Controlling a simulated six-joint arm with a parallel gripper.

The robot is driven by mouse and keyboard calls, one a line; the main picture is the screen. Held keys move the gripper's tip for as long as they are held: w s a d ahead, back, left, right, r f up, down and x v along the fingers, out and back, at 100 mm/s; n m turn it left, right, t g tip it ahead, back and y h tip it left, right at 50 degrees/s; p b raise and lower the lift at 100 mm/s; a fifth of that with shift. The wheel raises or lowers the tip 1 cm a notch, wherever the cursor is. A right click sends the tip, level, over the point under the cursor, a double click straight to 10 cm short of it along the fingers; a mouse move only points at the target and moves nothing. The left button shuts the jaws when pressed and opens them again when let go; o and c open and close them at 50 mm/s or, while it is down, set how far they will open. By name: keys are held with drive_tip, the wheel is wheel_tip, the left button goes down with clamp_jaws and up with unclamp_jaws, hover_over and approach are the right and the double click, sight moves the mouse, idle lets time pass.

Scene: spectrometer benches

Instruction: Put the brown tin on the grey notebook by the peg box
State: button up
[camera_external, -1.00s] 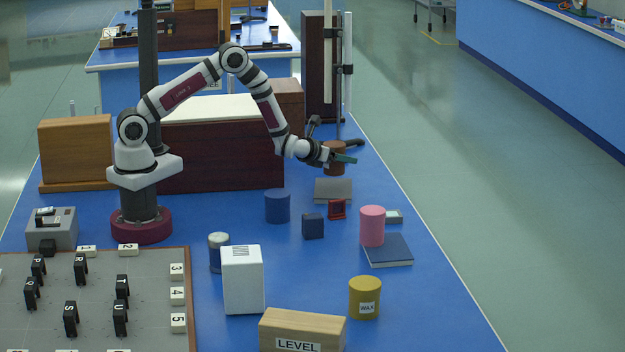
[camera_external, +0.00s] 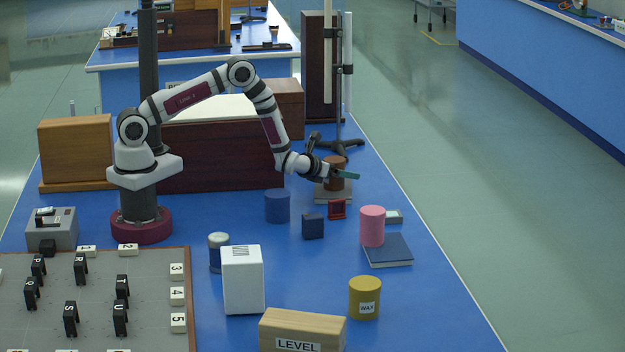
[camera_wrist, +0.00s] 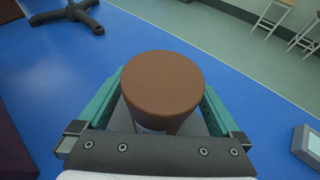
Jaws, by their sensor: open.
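The brown tin (camera_external: 336,174) stands upright on the grey notebook (camera_external: 322,197), as far as the external view shows. In the wrist view the tin (camera_wrist: 162,85) fills the space between my fingers, with a little of the grey notebook (camera_wrist: 194,124) showing beneath it. My gripper (camera_external: 340,172) is open, with one teal finger on each side of the tin. The tin's lower part is partly hidden by the gripper. I cannot tell which thing is the peg box.
A black stand base (camera_external: 348,146) is just behind the notebook. A pink cylinder (camera_external: 372,226) stands on a navy book (camera_external: 396,252). Blue bench right of the notebook is clear.

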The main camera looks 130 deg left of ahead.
drive_tip(key=shift+d+r, duration=0.15)
drive_tip(key=shift+r, duration=0.05)
drive_tip(key=v, duration=1.1)
drive_tip(key=shift+s+d, duration=0.1)
drive_tip(key=shift+d, duration=0.05)
drive_tip(key=s+d+r+n+g, duration=0.2)
drive_tip(key=d+r+n, duration=0.2)
drive_tip(key=r, duration=0.3)
drive_tip(key=s+d+r+n+g, duration=0.1)
drive_tip(key=d+r+n+g, duration=0.2)
drive_tip(key=r, duration=0.4)
drive_tip(key=s+d+n+t+h, duration=0.1)
drive_tip(key=s+d+n+h, duration=0.1)
drive_tip(key=d, duration=0.8)
drive_tip(key=s+d+n+t+h, duration=0.1)
drive_tip(key=s+d+h, duration=0.3)
drive_tip(key=d, duration=0.7)
drive_tip(key=s+d+n+t+h, duration=0.1)
drive_tip(key=s+d+n+h, duration=0.2)
drive_tip(key=d, duration=0.8)
drive_tip(key=h, duration=0.2)
drive_tip(key=shift+n+h, duration=0.3)
drive_tip(key=shift+n, duration=0.1)
